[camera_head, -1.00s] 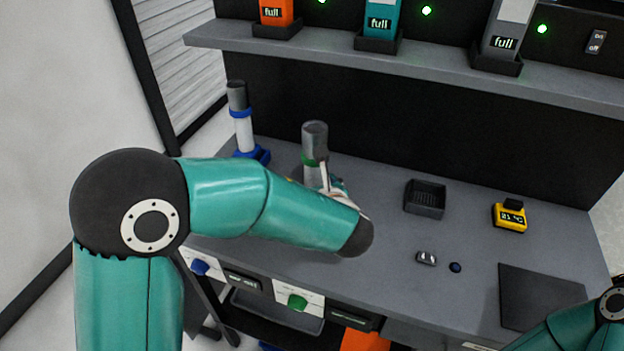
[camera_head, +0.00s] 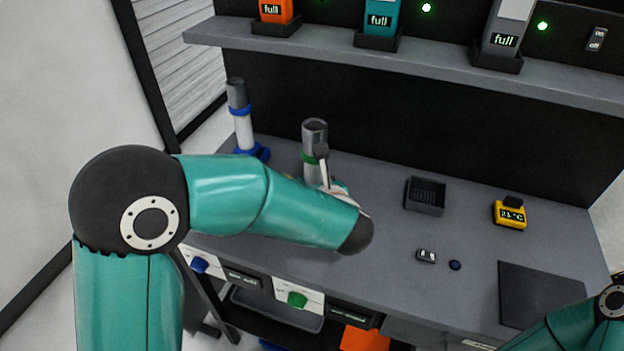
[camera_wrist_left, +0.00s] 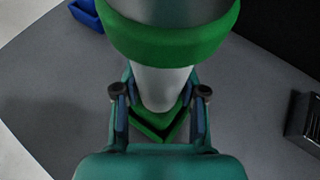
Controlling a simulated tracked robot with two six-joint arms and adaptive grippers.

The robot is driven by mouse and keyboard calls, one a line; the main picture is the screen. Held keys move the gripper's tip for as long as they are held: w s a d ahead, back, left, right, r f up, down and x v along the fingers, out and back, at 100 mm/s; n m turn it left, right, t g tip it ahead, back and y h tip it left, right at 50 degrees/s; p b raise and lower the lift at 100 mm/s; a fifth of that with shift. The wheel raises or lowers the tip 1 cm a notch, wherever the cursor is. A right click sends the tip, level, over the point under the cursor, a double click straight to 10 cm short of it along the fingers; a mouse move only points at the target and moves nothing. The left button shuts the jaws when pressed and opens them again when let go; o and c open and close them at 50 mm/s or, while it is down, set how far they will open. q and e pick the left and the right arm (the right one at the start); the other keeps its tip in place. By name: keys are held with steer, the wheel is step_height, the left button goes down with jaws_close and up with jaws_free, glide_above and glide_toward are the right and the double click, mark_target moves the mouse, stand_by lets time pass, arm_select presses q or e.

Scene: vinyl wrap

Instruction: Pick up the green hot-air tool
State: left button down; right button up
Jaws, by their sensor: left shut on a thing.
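The green hot-air tool (camera_head: 314,135) stands upright on the bench, a grey nozzle on top with a green ring below it. In the left wrist view, its green ring (camera_wrist_left: 168,38) and pale handle (camera_wrist_left: 163,88) fill the middle, above a green holder (camera_wrist_left: 155,125). My left gripper (camera_wrist_left: 161,110) is shut on the handle, one finger on each side. In the head view my left gripper (camera_head: 325,172) is mostly hidden by its arm, with a finger showing beside the tool. My right gripper is out of view; only part of that arm shows at bottom right.
A blue-ringed tool (camera_head: 242,125) stands upright at the left. On the bench are a black tray (camera_head: 425,197), a yellow display (camera_head: 509,215), a small switch (camera_head: 426,256), a blue button (camera_head: 455,265) and a dark mat (camera_head: 540,296). A shelf (camera_head: 420,62) overhangs the back.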

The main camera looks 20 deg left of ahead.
arm_select(q)
steer(key=r, duration=0.6)
steer(key=s+r, duration=0.1)
steer(key=r, duration=0.3)
steer(key=s, duration=1.3)
steer(key=shift+a+b, duration=0.25)
steer(key=shift+b, duration=0.15)
